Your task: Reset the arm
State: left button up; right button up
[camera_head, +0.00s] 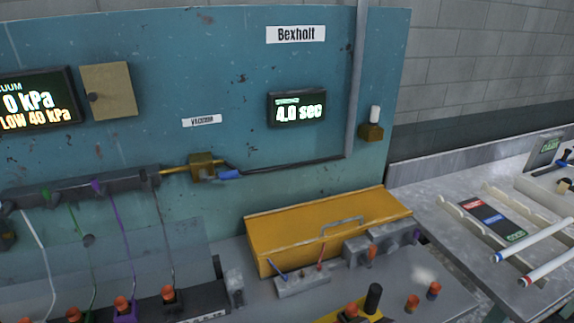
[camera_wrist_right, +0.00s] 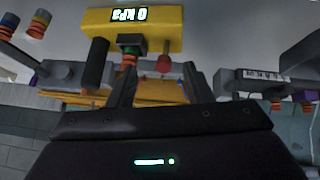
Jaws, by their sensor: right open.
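My right gripper (camera_wrist_right: 160,78) shows in the right wrist view with its two dark fingers spread apart. Nothing is held between them. Beyond the fingertips is a yellow gauge block (camera_wrist_right: 158,32) with an upside-down "0 kPa" display. Neither gripper shows in the head view, and my left gripper is in no view.
A teal panel (camera_head: 240,75) stands behind the bench. A yellow lidded box (camera_head: 300,225) sits on the bench, with a small tool rack (camera_head: 302,286) in front. Several orange-topped fittings (camera_head: 168,294) line the front. Marked tubes (camera_head: 530,242) lie on the right table.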

jog(key=s+d+f+m+g+h, duration=0.1)
jog(key=s+d+f+m+g, duration=0.2)
jog(key=s+d, duration=0.5)
jog(key=s+f+g+b, duration=0.1)
jog(key=s+f, duration=0.1)
jog(key=f, duration=1.5)
jog(key=s+f+g+b, duration=0.1)
jog(key=s+f, duration=0.1)
jog(key=f, duration=1.6)
jog(key=s+d+f+g, duration=0.1)
jog(key=s+d+f, duration=0.1)
jog(key=s+f, duration=1.4)
jog(key=shift+s+d+h, duration=0.2)
jog(key=shift+s+h, duration=0.1)
jog(key=shift+s, duration=0.95)
